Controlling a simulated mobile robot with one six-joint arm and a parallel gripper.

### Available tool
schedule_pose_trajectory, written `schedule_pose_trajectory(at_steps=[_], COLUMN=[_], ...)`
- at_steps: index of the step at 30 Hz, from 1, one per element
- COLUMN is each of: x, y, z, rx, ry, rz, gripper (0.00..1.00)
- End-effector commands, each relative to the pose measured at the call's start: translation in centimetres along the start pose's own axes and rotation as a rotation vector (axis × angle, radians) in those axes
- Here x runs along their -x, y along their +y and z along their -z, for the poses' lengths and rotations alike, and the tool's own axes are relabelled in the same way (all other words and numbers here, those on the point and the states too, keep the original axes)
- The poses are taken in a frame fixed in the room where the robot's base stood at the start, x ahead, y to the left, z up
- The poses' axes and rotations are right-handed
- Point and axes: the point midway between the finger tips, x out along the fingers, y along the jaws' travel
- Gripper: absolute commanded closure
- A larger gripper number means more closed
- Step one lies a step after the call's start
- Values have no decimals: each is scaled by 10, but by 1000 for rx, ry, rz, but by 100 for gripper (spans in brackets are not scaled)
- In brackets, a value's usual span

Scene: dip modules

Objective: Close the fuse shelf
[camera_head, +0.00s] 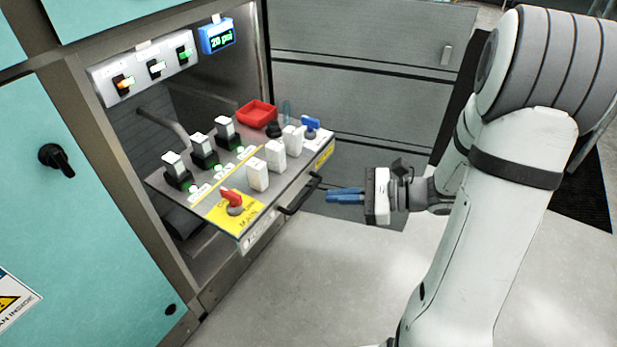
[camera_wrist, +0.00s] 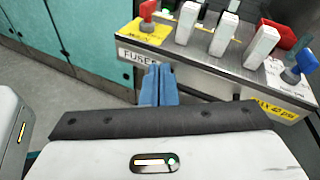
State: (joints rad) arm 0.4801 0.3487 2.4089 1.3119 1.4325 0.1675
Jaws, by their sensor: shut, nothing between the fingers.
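The fuse shelf (camera_head: 240,245) is pulled out of the cabinet in the head view. It carries white fuse blocks, black-and-white modules, a red rotary switch (camera_head: 233,200) on a yellow plate and a red tray (camera_head: 257,113). A dark handle (camera_head: 300,195) sticks out from its front edge. My gripper (camera_head: 330,196) has its blue fingers shut and empty, just in front of the handle, apparently apart from it. The wrist view shows the shut fingers (camera_wrist: 158,75) pointing at the shelf front (camera_wrist: 190,65) near a label reading "FUSES".
The cabinet's teal door (camera_head: 75,200) with a black knob is at left. Lit switches (camera_head: 157,68) and a blue display (camera_head: 216,37) reading 20 psi are above the shelf. A grey panel (camera_head: 350,60) stands behind. The floor (camera_head: 300,290) in front is clear.

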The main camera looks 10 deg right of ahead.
Motion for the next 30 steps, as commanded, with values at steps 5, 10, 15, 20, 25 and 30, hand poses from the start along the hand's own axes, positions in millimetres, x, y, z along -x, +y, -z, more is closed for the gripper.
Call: schedule_pose_trajectory(at_steps=[5,10,15,20,25,30], x=[19,30,19,-8,-39,-67], y=[-37,-52,-60,-70,-83,-96], z=[71,91,89,86,82,78], rx=[-188,-247,-252,-250,-249,-249], ry=[-132,-180,-185,-183,-183,-183], rz=[270,380,389,385,384,387], gripper=[100,100,100,100,100,100])
